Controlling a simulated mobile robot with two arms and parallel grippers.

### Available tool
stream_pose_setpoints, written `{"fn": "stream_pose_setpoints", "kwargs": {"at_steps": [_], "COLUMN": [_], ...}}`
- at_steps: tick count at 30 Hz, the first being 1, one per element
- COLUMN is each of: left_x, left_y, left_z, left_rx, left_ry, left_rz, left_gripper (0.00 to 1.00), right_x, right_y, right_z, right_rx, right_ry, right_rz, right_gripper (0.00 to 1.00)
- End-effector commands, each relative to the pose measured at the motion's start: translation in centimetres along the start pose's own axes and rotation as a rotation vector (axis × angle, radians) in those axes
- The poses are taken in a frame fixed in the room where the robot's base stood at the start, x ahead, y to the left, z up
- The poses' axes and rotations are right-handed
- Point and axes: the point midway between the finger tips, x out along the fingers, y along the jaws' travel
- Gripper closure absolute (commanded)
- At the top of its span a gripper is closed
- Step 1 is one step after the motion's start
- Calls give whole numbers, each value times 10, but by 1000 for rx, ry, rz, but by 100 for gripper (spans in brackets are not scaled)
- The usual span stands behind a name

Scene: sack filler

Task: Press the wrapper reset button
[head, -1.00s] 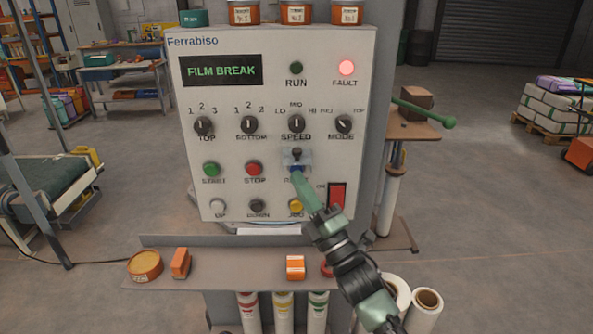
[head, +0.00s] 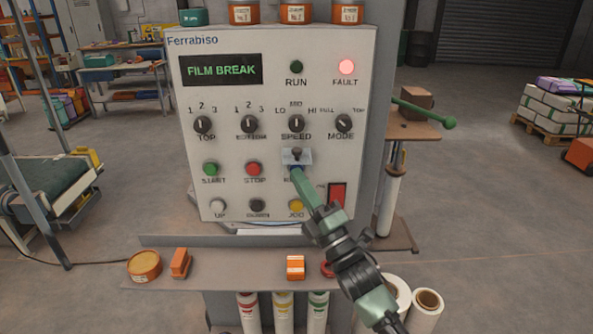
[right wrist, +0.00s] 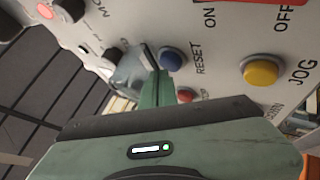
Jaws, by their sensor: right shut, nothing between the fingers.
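The blue reset button (right wrist: 170,60) shows in the right wrist view beside the RESET label. A small clear cover (right wrist: 130,70) is next to it; in the head view the cover (head: 297,157) sticks out from the panel above the button. My right gripper (head: 296,172) is shut and empty, its tip at the cover's lower edge, hiding most of the button. In the right wrist view the fingers (right wrist: 155,88) are close beside the button and by the cover; I cannot tell if they touch either. My left gripper is out of view.
The panel's display (head: 221,70) reads FILM BREAK and the fault lamp (head: 346,67) glows red. The yellow jog button (head: 296,206), red stop button (head: 254,169) and red rocker switch (head: 337,195) are close by. A shelf (head: 220,277) with small items juts out below.

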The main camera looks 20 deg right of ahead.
Motion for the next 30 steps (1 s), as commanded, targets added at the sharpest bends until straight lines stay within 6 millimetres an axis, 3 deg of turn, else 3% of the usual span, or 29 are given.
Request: {"fn": "stream_pose_setpoints", "kwargs": {"at_steps": [30], "left_x": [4], "left_y": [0], "left_z": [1], "left_rx": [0], "left_ry": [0], "left_rz": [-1], "left_gripper": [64], "right_x": [7], "right_y": [-5], "right_z": [5], "right_rx": [0], "right_ry": [0], "right_rz": [0], "right_gripper": [100]}}
